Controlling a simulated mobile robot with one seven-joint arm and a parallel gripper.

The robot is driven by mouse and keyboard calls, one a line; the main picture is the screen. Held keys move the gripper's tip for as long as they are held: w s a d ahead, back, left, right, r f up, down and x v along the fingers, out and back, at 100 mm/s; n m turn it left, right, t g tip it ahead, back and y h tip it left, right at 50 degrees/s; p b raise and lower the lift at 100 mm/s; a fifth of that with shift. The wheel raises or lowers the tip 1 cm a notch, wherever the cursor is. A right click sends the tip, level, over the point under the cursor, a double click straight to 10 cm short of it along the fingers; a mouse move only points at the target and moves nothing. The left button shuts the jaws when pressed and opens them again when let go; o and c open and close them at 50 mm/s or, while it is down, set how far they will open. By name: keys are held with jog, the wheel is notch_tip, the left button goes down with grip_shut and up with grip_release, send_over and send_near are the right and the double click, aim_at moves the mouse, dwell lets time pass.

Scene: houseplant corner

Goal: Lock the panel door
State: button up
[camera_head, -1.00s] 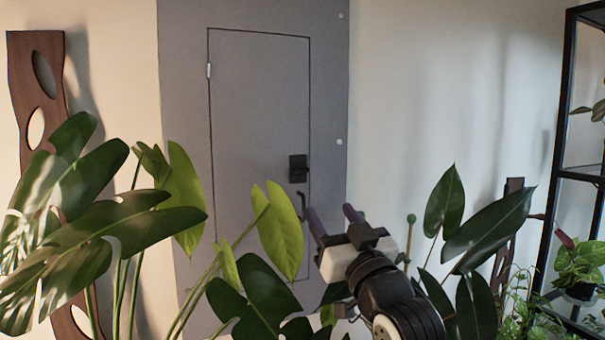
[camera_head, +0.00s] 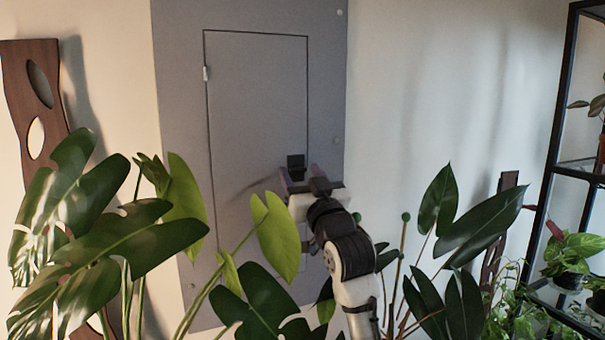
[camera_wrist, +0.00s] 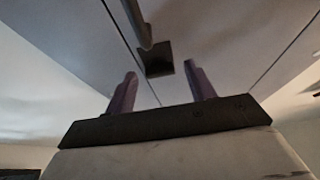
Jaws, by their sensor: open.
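The grey panel door (camera_head: 250,110) sits flush in its grey wall panel and looks closed. A small black lock block (camera_head: 296,160) is on its right side; its lower part is hidden behind my gripper. My gripper (camera_head: 296,177) is open, with its purple fingers just in front of and below the block. In the wrist view, the two fingers (camera_wrist: 161,86) stand apart with nothing between them. The dark block (camera_wrist: 157,60) lies just beyond the fingertips, and a dark lever-like bar (camera_wrist: 138,22) runs beside it. I cannot tell whether a finger touches either.
Large-leaved plants (camera_head: 90,220) fill the lower left, and a yellow-green leaf (camera_head: 277,238) hangs close to my arm. More dark leaves (camera_head: 470,230) stand right of my arm. A black shelf (camera_head: 555,140) with potted plants is at the far right. The upper door front is clear.

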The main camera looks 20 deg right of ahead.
jog(key=c, duration=1)
